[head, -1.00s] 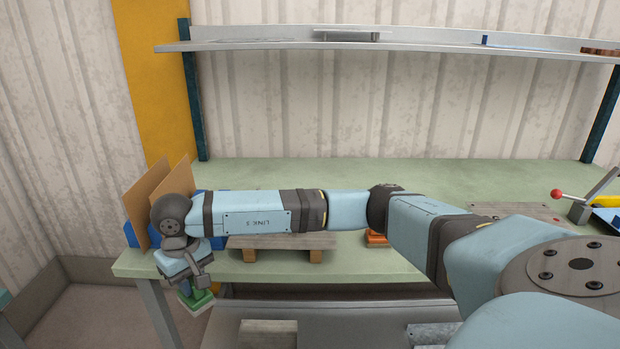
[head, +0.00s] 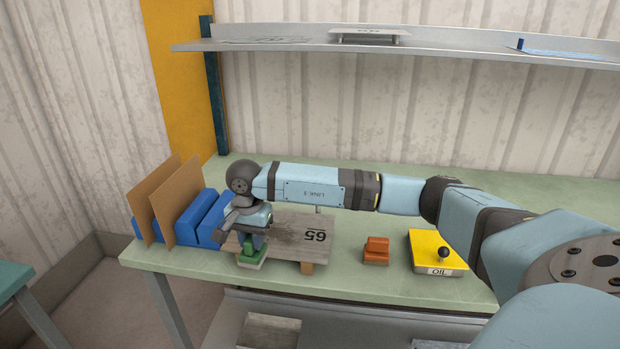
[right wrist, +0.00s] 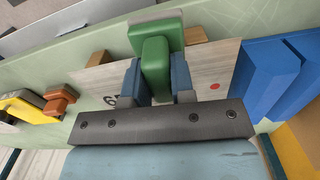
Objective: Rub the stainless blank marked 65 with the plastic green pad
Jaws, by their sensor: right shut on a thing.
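The grey streaked blank marked 65 (head: 290,228) lies on wooden blocks on the bench. It also shows in the right wrist view (right wrist: 216,68), with a red dot near one end. My right gripper (head: 252,240) is shut on the green pad (head: 251,254), over the blank's front left part. In the right wrist view the pad (right wrist: 156,62) stands between the two fingers, its grey-edged base reaching past the blank's front edge. I cannot tell whether the pad touches the blank. My left gripper is not in view.
A blue rack (head: 199,217) with brown sheets (head: 177,200) stands left of the blank. An orange block (head: 376,250) and a yellow oil pad (head: 436,250) sit to the right. A shelf (head: 410,54) hangs behind. The bench front edge is close.

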